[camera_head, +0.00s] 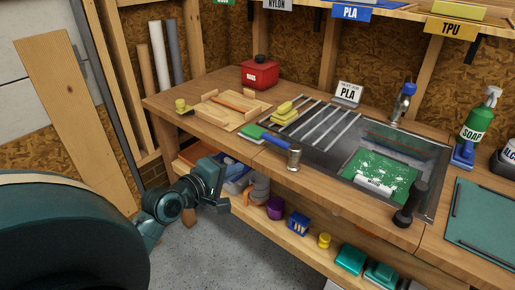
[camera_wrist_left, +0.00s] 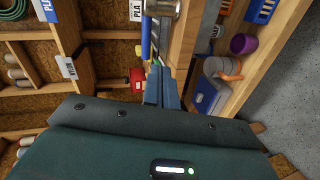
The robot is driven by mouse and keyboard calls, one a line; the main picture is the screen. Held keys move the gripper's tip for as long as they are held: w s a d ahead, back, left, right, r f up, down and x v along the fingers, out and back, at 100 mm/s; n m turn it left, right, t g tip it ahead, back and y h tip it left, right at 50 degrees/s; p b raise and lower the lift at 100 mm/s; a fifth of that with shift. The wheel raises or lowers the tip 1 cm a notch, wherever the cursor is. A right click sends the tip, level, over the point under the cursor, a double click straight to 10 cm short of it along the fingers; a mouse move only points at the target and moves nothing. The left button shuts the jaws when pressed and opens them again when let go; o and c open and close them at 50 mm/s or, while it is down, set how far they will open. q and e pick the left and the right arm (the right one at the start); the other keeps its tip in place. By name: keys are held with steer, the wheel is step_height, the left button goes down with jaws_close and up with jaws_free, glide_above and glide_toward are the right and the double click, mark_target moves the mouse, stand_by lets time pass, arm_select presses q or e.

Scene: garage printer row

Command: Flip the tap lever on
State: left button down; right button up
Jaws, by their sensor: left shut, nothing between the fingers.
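The tap (camera_head: 398,108) is a metal spout standing at the back edge of the sink, with a blue lever (camera_head: 409,88) on top. The lever is small here, and I cannot tell its exact setting. My left gripper (camera_head: 213,178) is in front of the bench's left part, near the front edge, far from the tap. In the left wrist view its fingers (camera_wrist_left: 159,84) are together with nothing between them. The tap cannot be made out in the left wrist view. My right gripper is not in view.
The sink (camera_head: 433,181) holds a green board. A metal cylinder (camera_head: 294,158) stands at the bench's front edge, and a dark upright tool (camera_head: 410,204) stands by the sink's front.

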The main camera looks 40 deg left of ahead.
arm_select(q)
steer(key=shift+w+a+r+n+t, duration=0.15)
steer(key=shift+a+r+n, duration=0.25)
steer(key=shift+r, duration=0.2)
steer(key=shift+s+a+r+n+t, duration=0.15)
steer(key=shift+a+r+n, duration=0.25)
steer(key=shift+r, duration=0.2)
steer(key=shift+w, duration=0.1)
glide_toward(271, 140)
steer(key=w, duration=0.3)
steer(key=w+f, duration=0.1)
steer(key=w, duration=0.2)
steer(key=shift+w+d+f, duration=0.15)
steer(key=shift+w+f, duration=0.1)
steer(key=shift+w, duration=0.1)
steer(key=shift+r, duration=0.1)
